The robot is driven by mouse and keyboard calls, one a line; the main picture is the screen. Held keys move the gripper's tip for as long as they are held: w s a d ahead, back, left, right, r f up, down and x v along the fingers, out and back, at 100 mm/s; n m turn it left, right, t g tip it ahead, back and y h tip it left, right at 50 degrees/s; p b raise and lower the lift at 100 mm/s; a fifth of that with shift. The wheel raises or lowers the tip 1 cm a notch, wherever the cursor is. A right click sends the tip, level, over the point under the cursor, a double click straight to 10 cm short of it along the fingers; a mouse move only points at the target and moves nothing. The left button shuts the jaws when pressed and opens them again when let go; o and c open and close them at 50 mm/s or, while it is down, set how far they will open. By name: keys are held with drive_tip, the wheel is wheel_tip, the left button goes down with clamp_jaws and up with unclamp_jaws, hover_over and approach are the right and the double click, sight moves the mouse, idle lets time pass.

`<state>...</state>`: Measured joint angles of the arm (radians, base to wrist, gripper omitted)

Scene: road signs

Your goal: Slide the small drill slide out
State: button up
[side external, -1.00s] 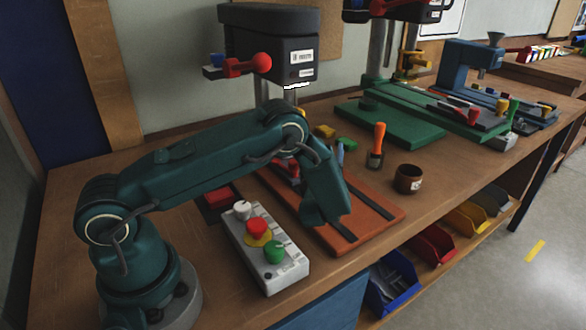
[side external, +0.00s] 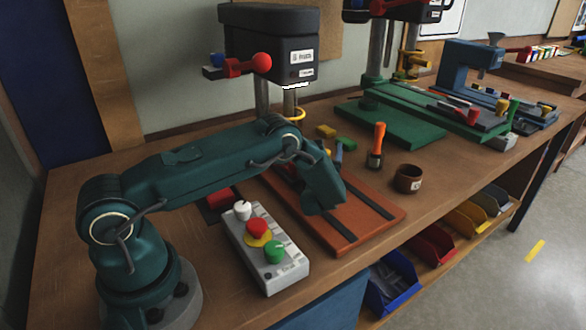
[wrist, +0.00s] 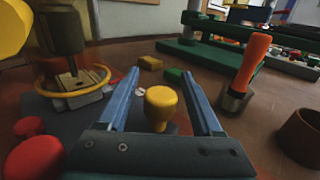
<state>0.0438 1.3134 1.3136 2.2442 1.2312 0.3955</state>
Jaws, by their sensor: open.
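In the wrist view, my gripper (wrist: 162,74) is open, its two blue fingers apart, one on each side of a yellow knob (wrist: 161,103). The knob appears between the fingers with gaps at both sides; its lower part is hidden by the gripper body. I cannot tell for sure that this knob belongs to the small drill's slide. The small drill (side external: 268,45) has a dark head and stands at the back of an orange base (side external: 345,236) with dark rails. My arm hides part of that base. The drill's lower end (wrist: 75,88), with a yellow ring, is left of my fingers.
A control box (side external: 266,255) with white, red and green knobs stands in front of the drill. An orange-handled tool (side external: 377,147) and a brown cup (side external: 408,179) stand right of the base. Yellow (side external: 325,131) and green (side external: 346,144) blocks lie behind.

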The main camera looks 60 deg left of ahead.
clamp_jaws()
drive_tip(key=shift+s, duration=0.1)
idle(1.2)
